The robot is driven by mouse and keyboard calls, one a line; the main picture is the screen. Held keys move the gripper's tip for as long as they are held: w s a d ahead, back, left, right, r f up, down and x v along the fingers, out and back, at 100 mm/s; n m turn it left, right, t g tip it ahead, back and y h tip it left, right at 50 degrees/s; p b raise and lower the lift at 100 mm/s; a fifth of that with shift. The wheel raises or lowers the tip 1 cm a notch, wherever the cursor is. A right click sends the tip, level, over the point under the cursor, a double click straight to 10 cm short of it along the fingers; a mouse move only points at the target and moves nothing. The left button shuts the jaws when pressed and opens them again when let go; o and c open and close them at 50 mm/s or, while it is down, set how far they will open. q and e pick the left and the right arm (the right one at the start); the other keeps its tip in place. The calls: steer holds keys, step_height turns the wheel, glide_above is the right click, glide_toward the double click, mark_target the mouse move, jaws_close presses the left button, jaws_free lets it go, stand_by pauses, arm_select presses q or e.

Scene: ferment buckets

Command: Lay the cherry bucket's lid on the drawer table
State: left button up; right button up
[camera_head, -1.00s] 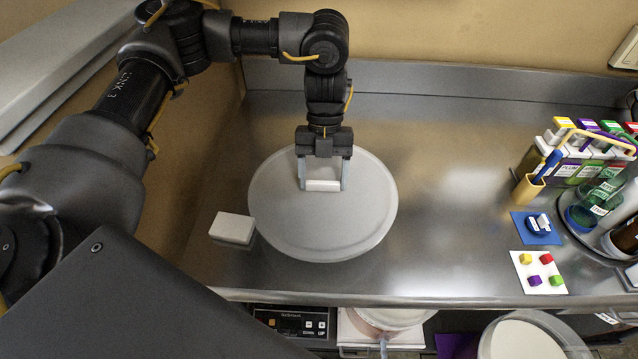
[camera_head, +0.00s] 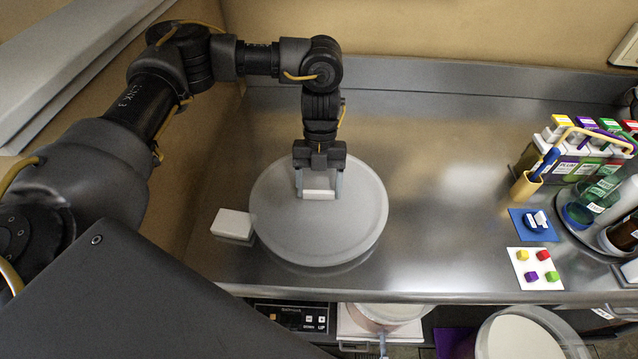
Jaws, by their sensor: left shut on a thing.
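The lid (camera_head: 345,232) is a large round white disc with a white block-shaped handle (camera_head: 319,194) on top. It is over the left part of the steel drawer table (camera_head: 440,240); a faint reflection shows under its front edge, and I cannot tell whether it touches the metal. My left gripper (camera_head: 319,188) points down at the lid and is shut on its handle, with one finger on each side. My right gripper is not in view.
A small white box (camera_head: 232,224) sits just left of the lid. At the right stand a bottle rack (camera_head: 572,163), a blue pad (camera_head: 533,225), a white card with coloured cubes (camera_head: 535,268) and a tray of glassware. Below the front edge are a bucket (camera_head: 390,313) and a white-topped bucket (camera_head: 520,340).

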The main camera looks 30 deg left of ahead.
arm_select(q)
steer(key=shift+f, duration=0.2)
steer(key=o, duration=1.2)
steer(key=shift+c, duration=0.2)
steer(key=shift+r, duration=0.2)
steer(key=v, duration=1.2)
steer(key=shift+r+b, duration=0.35)
steer(key=shift+b, duration=0.1)
steer(key=shift+s, duration=0.1)
